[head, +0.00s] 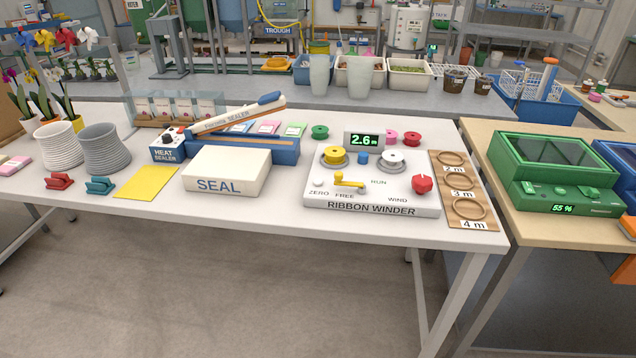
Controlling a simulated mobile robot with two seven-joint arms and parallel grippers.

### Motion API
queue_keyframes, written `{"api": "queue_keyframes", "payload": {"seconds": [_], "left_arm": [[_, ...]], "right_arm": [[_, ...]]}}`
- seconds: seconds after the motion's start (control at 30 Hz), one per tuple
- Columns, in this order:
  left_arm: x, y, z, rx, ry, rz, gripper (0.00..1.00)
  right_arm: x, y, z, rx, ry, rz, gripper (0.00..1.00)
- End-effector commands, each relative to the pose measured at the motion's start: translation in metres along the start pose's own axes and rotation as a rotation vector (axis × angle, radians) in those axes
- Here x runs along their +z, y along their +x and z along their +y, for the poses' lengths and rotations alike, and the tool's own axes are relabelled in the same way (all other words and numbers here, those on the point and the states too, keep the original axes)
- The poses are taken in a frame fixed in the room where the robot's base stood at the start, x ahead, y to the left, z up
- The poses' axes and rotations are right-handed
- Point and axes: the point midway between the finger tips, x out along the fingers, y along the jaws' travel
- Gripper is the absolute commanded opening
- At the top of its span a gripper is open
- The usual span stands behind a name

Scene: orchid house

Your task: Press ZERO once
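The ribbon winder (376,203) is a white box at the right part of the white table. Its ZERO button (319,183) is a small pale round knob at the left of the top face, above the printed word ZERO. The display (364,141) behind reads 2.6, with a small unit mark. A yellow lever (349,181) sits beside the button, between FREE and RUN. A red knob (422,184) stands near WIND. A yellow spool (335,155) and a grey spool (391,159) sit at the back of the top. Neither gripper shows in the head view.
A wooden board (486,223) with rings marked 2 m, 3 m and 4 m lies right of the winder. A white SEAL box (227,171) and a heat sealer (170,149) stand to the left. Coloured ribbon spools (320,131) stand behind. The table's front strip is clear.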

Motion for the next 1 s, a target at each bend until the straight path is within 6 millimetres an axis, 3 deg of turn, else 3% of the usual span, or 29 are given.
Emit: {"api": "queue_keyframes", "payload": {"seconds": [0.83, 1.0], "left_arm": [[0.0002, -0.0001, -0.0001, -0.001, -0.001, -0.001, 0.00], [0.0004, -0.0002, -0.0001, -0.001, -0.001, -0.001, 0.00]], "right_arm": [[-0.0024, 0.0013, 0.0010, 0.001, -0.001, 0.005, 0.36], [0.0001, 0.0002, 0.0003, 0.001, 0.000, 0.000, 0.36]]}}
